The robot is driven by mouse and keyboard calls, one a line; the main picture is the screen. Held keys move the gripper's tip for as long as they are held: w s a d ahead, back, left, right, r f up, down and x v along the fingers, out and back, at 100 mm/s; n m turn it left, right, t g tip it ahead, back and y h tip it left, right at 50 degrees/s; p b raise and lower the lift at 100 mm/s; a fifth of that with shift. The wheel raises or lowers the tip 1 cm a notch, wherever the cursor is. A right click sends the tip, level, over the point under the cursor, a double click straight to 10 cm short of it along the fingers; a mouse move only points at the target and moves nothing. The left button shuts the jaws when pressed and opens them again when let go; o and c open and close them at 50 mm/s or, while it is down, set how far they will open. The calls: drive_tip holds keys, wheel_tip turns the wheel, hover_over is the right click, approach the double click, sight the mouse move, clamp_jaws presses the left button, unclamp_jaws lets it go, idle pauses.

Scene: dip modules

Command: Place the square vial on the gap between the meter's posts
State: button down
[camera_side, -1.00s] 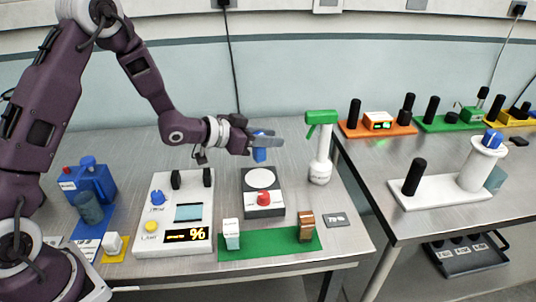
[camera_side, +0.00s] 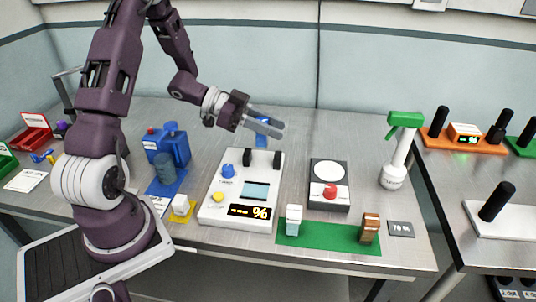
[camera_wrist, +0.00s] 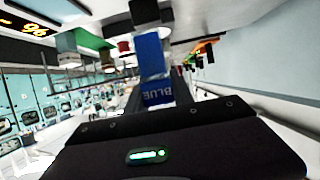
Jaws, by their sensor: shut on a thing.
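The square vial is blue and is held in my gripper (camera_side: 270,127). Its blue top (camera_side: 262,119) shows above the fingers in the side view, and some blue shows below them. In the wrist view the blue vial (camera_wrist: 154,52) sits at the jaws with a label reading BLUE. The white meter (camera_side: 212,206) has two black posts, a left post (camera_side: 262,158) and a right post (camera_side: 276,159), at its back edge. My gripper is above and near these posts in the picture. I cannot tell the exact height or depth between the vial and the gap.
A dark stirrer (camera_side: 329,200) with a white plate stands right of the meter. A green mat (camera_side: 320,240) with small cuvettes lies in front. A blue device (camera_side: 172,147) is left of the meter, and a green-topped spray bottle (camera_side: 398,150) is at the right.

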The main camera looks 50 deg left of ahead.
wheel_tip(320, 180, down, 6)
drive_tip(key=shift+f, duration=0.15)
drive_tip(key=c, duration=1.1)
unclamp_jaws()
